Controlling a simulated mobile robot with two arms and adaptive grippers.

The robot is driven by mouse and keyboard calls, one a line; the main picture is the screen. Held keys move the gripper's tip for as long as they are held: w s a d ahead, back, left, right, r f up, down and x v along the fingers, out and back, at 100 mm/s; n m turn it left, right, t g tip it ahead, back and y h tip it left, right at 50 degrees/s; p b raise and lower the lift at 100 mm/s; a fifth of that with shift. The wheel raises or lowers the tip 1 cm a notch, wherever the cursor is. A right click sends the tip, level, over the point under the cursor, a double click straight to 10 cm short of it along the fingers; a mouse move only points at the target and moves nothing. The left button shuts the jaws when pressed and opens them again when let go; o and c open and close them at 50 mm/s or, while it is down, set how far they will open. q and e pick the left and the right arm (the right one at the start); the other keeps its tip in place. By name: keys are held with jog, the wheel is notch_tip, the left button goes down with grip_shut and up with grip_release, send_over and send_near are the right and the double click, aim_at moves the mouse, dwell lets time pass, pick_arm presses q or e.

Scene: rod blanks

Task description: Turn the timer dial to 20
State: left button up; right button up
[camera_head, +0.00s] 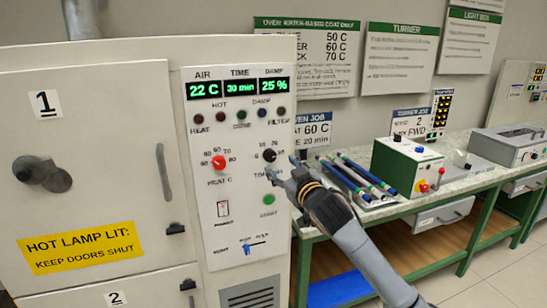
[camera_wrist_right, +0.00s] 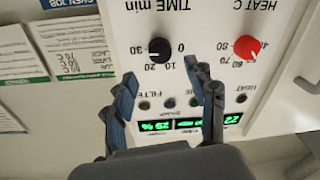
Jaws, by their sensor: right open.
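The time display (camera_head: 239,88) reads 30 min. My right gripper (camera_head: 283,172) is open just in front of the panel, beside the dial in the head view. In the wrist view its fingers (camera_wrist_right: 160,76) are spread, with the dial beyond the gap, apparently untouched. My left gripper is not in view.
A job card (camera_head: 313,130) reads 60 C, 20 min. Rods (camera_head: 350,178) and a green-sided machine (camera_head: 408,165) stand on the bench at right.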

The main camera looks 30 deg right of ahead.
aim_at(271, 157)
jog(key=shift+w+d+p, duration=0.15)
jog(key=shift+w, duration=0.9)
jog(key=shift+w+d+p, duration=0.15)
jog(key=shift+w+d, duration=0.05)
jog(key=shift+w, duration=0.85)
jog(key=shift+w+d+p, duration=0.15)
jog(key=shift+w, duration=0.9)
jog(key=c, duration=1.1)
